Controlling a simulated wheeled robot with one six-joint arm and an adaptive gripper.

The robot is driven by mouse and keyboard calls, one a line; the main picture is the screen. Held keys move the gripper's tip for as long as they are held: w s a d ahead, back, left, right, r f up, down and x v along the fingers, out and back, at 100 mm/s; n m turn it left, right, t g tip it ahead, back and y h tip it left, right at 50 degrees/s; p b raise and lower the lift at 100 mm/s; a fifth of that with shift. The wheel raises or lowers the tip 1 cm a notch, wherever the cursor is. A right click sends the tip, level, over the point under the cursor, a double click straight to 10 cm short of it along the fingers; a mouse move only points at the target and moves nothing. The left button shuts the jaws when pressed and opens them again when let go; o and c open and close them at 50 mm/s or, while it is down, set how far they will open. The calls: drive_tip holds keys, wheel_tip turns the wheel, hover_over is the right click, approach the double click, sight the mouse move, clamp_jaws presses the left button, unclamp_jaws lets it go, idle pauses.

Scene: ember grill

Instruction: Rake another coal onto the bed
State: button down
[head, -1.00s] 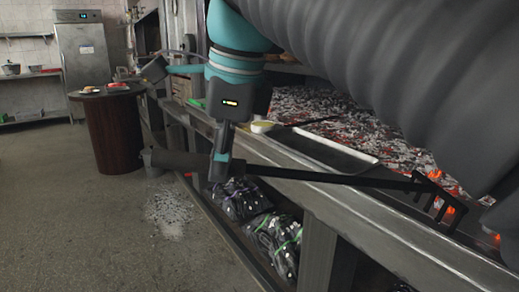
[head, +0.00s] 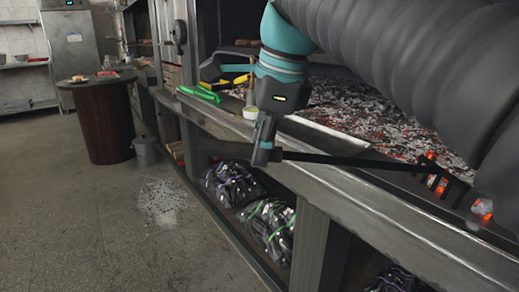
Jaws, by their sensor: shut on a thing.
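My gripper (head: 263,152) is shut on the handle of a black rake (head: 335,159) at the front ledge of the grill. The rake reaches to the right, and its tined head (head: 450,186) hangs at the right by the grill's front edge. Glowing orange coals (head: 440,186) show between and beside the tines; whether the tines touch them I cannot tell. Another glowing coal (head: 482,208) lies right of the rake head. The bed (head: 375,115) of grey ash and red embers spreads behind the ledge, partly hidden by my arm.
A pale metal tray (head: 325,136) lies between ledge and bed. Bags of charcoal (head: 270,225) fill the shelf below.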

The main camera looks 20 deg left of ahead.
drive_tip(key=shift+w+d, duration=3.35)
drive_tip(key=shift+w, duration=0.9)
drive_tip(key=shift+s+a+r+p, duration=0.15)
drive_tip(key=shift+s+a+r, duration=0.6)
drive_tip(key=shift+s, duration=0.15)
drive_tip(key=shift+s+a+r+p, duration=0.15)
drive_tip(key=shift+s+a+r, duration=0.5)
drive_tip(key=shift+s+r, duration=0.15)
